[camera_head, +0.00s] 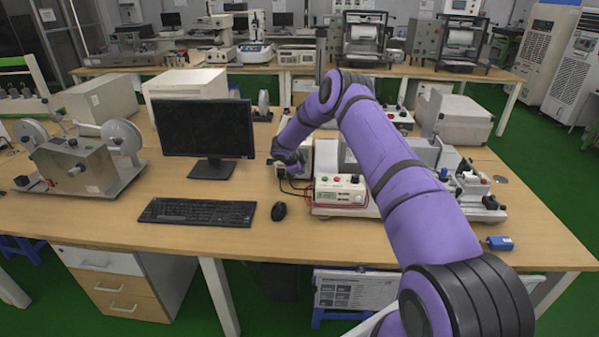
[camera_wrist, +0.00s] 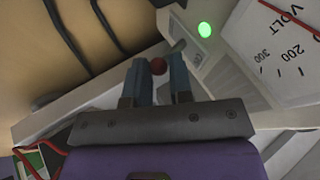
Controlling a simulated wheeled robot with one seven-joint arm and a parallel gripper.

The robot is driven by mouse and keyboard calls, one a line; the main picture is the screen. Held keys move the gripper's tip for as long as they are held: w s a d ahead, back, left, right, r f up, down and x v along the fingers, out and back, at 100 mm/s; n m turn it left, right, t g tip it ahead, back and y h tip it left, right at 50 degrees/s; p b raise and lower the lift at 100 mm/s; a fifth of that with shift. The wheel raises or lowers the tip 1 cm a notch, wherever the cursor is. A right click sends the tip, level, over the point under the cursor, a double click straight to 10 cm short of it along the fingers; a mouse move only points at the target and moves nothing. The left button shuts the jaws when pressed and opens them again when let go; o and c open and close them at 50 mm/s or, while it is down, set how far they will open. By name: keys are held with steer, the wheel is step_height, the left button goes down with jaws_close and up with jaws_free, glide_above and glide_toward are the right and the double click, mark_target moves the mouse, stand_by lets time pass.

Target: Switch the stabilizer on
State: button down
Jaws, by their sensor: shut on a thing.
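The stabilizer (camera_head: 305,165) is a light box on the desk, right of the monitor, partly hidden by my arm. In the wrist view its panel (camera_wrist: 225,70) shows a VOLT dial (camera_wrist: 290,40) and a lit green lamp (camera_wrist: 204,29). My gripper (camera_wrist: 158,72) is at its front panel, with blue fingers close around a small dark red round knob (camera_wrist: 158,65).
A white test unit (camera_head: 340,190) with red and green buttons stands just right, with red cables. A monitor (camera_head: 207,130), keyboard (camera_head: 198,212) and mouse (camera_head: 279,211) are left. Dark cables (camera_wrist: 75,40) run close by. The desk's front strip is mostly clear.

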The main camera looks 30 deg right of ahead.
steer(key=shift+w+d+r+g+y, duration=0.2)
steer(key=shift+r+g+y, duration=0.2)
steer(key=shift+g+y, duration=0.15)
stand_by(0.4)
steer(key=c, duration=1)
jaws_free()
steer(key=shift+d, duration=0.1)
steer(key=v, duration=1)
steer(key=shift+a+r, duration=0.25)
steer(key=shift+r, duration=0.05)
steer(key=shift+w, duration=0.1)
